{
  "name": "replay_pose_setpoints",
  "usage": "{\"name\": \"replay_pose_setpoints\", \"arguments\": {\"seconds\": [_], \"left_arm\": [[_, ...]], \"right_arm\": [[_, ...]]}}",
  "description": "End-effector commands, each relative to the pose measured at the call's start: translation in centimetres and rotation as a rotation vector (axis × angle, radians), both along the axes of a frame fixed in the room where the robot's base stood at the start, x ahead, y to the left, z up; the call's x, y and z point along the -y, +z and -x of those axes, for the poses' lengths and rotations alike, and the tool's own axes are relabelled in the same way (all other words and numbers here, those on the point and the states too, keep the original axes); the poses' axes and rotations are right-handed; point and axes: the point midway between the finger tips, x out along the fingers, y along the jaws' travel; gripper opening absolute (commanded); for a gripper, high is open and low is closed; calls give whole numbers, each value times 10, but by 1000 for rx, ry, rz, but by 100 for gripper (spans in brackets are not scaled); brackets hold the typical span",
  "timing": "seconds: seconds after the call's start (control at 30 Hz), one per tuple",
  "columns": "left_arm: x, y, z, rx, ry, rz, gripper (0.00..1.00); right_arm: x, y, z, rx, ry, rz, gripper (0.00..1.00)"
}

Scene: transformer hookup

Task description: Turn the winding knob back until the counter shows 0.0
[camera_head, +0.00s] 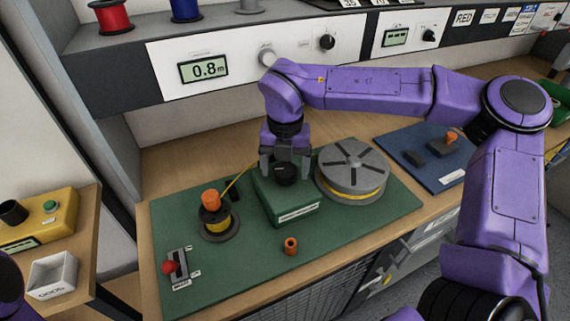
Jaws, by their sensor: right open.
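The counter (204,69) on the white back panel reads 0.8 m. A round black knob (286,174) sits on a green box (292,212) on the green mat (335,235). My right gripper (286,168) points down over this knob, open, with a finger on each side; I cannot tell whether they touch it. A yellow wire (240,177) runs from a small spool (218,222) with an orange top (210,198) towards the green box. A large grey reel (352,168) with yellow wire stands right of the box. My left gripper is out of view.
A small orange-brown cylinder (291,246) stands on the mat in front of the box. A red-knobbed lever (169,267) is at the mat's front left. A blue mat (418,173) with small parts lies right.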

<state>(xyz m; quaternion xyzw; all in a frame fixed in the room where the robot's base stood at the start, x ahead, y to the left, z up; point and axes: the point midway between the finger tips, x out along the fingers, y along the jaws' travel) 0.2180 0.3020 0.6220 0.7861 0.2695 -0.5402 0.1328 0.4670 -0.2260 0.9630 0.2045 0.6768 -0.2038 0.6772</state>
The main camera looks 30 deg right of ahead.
Motion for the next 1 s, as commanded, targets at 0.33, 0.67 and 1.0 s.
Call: {"name": "replay_pose_setpoints", "arguments": {"seconds": [0.33,0.67,1.0], "left_arm": [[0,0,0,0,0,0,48],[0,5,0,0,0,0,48],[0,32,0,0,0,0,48]], "right_arm": [[0,0,0,0,0,0,26],[0,2,0,1,34,1,26],[0,6,-1,1,252,1,26]]}}
